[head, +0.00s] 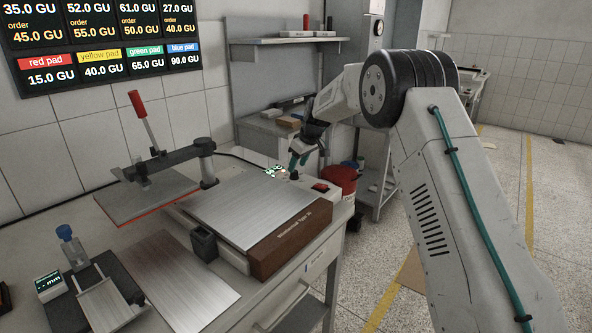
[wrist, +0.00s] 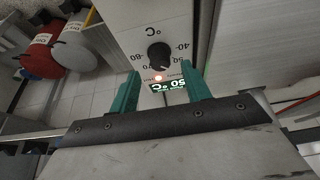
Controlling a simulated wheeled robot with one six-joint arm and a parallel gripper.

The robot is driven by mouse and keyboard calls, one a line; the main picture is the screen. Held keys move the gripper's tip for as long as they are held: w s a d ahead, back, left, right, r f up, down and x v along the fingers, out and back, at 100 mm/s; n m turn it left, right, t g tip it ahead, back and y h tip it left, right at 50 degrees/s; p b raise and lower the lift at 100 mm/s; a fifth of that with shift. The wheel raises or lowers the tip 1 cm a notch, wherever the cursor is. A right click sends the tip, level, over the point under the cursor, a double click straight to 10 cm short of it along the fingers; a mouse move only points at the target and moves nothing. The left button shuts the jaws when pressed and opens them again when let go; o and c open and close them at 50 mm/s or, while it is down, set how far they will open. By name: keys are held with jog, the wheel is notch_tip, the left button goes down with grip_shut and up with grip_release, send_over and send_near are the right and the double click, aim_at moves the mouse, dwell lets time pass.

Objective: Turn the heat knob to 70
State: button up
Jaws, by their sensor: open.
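The black heat knob (wrist: 159,56) sits on a pale panel in the wrist view, inside a ring of temperature marks. 40 and 80 can be read; the other marks are partly hidden or blurred. The knob's pointer is too small to read surely. A green-lit display (wrist: 167,86) appears upside down and seems to read 50 °C. My gripper (wrist: 163,72) is open, with one teal finger on each side of the knob and both apart from it. In the head view my gripper (head: 300,162) is over the press's far right corner, beside the display (head: 277,171).
The press's metal plate (head: 250,211) is open, with its upper plate (head: 146,196) and red-handled lever (head: 138,105) swung left. A red switch (head: 320,187) is close to my gripper. A red bucket (head: 340,181) stands beyond the table edge.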

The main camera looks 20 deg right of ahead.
aim_at(295, 171)
jog(key=shift+x, duration=1.5)
jog(key=c, duration=1)
